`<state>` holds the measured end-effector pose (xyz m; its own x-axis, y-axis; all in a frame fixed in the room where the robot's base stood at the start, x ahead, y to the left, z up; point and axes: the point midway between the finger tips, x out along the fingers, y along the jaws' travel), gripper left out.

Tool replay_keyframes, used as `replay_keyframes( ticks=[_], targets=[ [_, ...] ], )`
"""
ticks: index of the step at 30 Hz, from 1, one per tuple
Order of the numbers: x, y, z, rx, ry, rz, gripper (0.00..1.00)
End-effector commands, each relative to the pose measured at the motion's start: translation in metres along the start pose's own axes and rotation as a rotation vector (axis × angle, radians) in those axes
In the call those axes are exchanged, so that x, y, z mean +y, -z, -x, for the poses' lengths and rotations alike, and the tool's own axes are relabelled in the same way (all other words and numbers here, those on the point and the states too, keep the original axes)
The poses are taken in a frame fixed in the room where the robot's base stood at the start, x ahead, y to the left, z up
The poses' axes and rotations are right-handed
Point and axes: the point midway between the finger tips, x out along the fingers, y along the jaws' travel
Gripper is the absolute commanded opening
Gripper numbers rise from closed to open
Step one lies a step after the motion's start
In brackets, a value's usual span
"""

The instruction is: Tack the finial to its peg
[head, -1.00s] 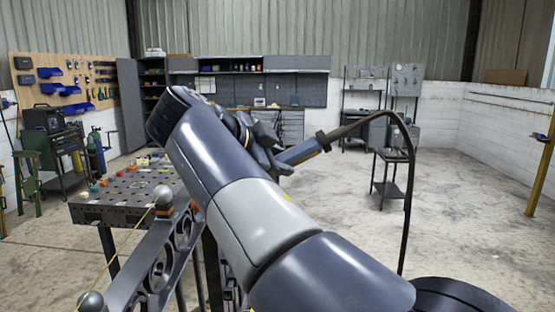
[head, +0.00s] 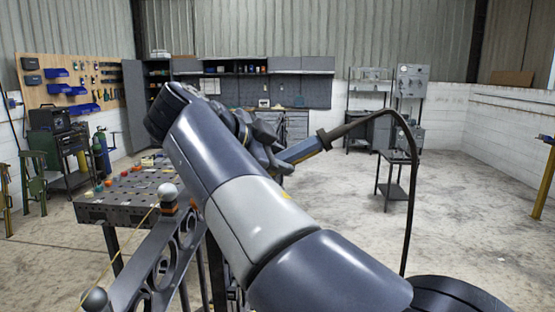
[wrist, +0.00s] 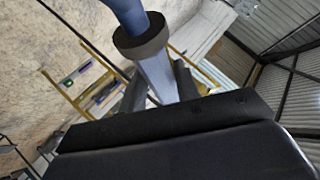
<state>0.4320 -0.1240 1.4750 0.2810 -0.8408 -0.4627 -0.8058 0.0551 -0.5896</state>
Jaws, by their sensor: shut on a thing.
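My gripper (wrist: 158,88) is shut on a welding torch (wrist: 155,62) with a blue body and a dark collar. The torch also shows in the head view (head: 303,150), with a black cable running from its back end. My arm hides the torch's front end there. The dark metal scroll gate (head: 160,250) stands at the lower left, below and left of my gripper. A grey ball finial (head: 168,191) sits on a post at its far end, and another grey ball (head: 95,299) is at its near end. I cannot make out a peg.
A perforated welding table (head: 125,200) with small coloured items stands behind the gate. A thin yellow line (head: 130,240) runs between the balls. A small dark stand (head: 392,175) is at the right. Open concrete floor (head: 480,230) lies on the right.

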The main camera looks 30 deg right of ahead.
Motion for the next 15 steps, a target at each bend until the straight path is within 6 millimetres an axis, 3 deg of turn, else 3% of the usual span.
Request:
replay_keyframes(
  ticks=[15],
  targets=[
    [-0.0002, -0.0041, 0.0019, 0.0, 0.003, -0.001, 0.0]
  ],
)
